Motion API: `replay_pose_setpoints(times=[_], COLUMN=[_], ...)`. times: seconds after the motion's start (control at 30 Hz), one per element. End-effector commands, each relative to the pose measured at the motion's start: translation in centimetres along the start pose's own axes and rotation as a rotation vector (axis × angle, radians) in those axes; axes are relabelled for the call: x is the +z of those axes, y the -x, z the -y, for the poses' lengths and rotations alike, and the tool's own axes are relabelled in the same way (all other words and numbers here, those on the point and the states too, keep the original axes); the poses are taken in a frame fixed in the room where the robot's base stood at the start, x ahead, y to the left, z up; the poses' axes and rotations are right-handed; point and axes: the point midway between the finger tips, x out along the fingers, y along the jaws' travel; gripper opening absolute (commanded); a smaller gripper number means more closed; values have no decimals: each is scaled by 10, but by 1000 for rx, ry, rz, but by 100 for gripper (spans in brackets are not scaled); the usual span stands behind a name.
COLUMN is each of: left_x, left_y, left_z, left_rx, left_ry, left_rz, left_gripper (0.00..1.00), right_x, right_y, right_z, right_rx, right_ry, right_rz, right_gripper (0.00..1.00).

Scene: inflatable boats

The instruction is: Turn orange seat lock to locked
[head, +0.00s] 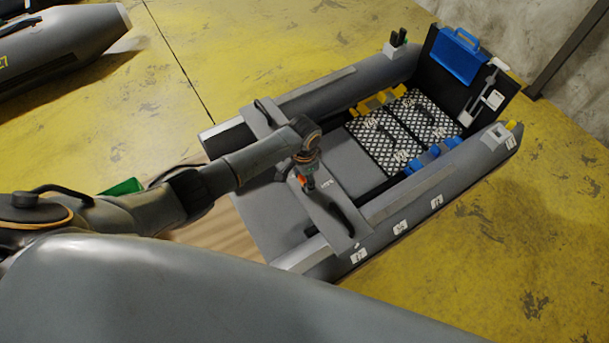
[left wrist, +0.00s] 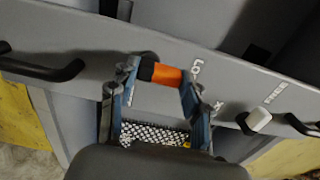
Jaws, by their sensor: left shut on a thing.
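The orange seat lock (left wrist: 168,76) is a short orange handle with a black end, on the grey bench seat (left wrist: 220,70) of the inflatable boat. It lies between the fingers of my left gripper (left wrist: 160,88), which is shut on it. White lettering starting "LO" is printed beside it, partly hidden by a finger. The word "FREE" is printed further right by a pale knob (left wrist: 258,118). In the head view, my left gripper (head: 307,180) points down at the bench seat (head: 338,218), with a little orange showing at its tips. My right gripper is out of view.
The grey boat (head: 400,205) holds patterned floor panels (head: 385,140), blue parts (head: 433,155) and a blue case (head: 456,55) at its far end. Black handles (left wrist: 45,70) stick up from the bench. Another boat (head: 60,45) lies upper left. The yellow floor is mostly clear.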

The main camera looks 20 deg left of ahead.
Motion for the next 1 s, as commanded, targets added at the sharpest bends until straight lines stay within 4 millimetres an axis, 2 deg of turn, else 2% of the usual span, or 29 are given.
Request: replay_pose_setpoints(times=[0.53, 0.57, 0.67, 1.0], left_x=[0, 0, 0, 0], left_y=[0, 0, 0, 1], left_z=[0, 0, 0, 0], left_rx=[0, 0, 0, 0], left_ry=[29, 29, 28, 26], left_rz=[-1, -1, -1, -1], left_gripper=[16, 50, 70, 71], right_x=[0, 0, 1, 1], right_y=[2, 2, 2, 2], right_z=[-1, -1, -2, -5], right_rx=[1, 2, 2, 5], right_ry=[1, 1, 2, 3], right_rz=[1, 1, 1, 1], right_gripper=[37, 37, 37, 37])
